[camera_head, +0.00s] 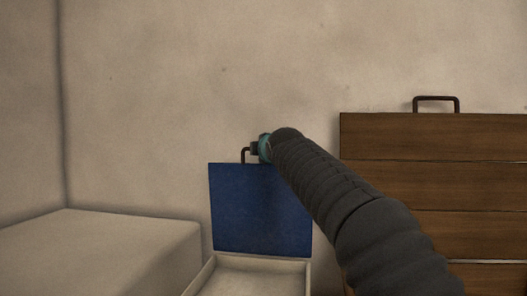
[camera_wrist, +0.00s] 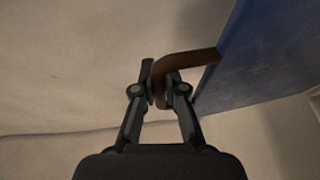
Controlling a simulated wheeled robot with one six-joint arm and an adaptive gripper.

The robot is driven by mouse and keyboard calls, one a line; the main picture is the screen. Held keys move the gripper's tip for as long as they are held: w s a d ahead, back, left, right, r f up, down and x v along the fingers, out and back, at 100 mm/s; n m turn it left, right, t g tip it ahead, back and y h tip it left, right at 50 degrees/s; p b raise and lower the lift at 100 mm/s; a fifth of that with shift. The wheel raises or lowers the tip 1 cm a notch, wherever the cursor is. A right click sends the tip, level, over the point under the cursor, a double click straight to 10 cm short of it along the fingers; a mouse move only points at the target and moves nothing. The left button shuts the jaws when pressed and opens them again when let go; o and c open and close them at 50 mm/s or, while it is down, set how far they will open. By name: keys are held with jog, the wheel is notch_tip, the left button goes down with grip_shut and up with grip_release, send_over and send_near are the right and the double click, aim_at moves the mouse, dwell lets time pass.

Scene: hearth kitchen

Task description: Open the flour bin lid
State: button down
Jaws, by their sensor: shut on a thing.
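The flour bin's blue lid (camera_head: 258,208) stands raised, close to upright, at the back of the pale bin (camera_head: 205,276). A dark handle (camera_head: 244,154) sits at the lid's top edge. My gripper (camera_head: 254,148) is at that handle, partly hidden by my arm. In the wrist view, the fingers of my gripper (camera_wrist: 160,85) are closed around the brown curved handle (camera_wrist: 190,58). The blue lid (camera_wrist: 265,60) fills the right side there. The lid's right edge and part of the bin are hidden behind my arm in the head view.
A brown wooden slatted panel (camera_head: 430,137) with a dark handle (camera_head: 436,98) on top stands at the right. A pale block or ledge (camera_head: 95,245) is at the left. The plain wall (camera_head: 220,70) is close behind the lid.

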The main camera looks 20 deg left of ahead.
jog(key=shift+a, duration=0.1)
jog(key=c, duration=1.2)
grip_release()
jog(key=shift+s+a, duration=0.1)
jog(key=shift+s, duration=0.05)
jog(key=shift+d, duration=0.2)
jog(key=f+v, duration=0.1)
jog(key=v, duration=1)
jog(key=shift+s+r, duration=0.35)
jog(key=shift+r, duration=0.1)
jog(key=shift+d, duration=0.2)
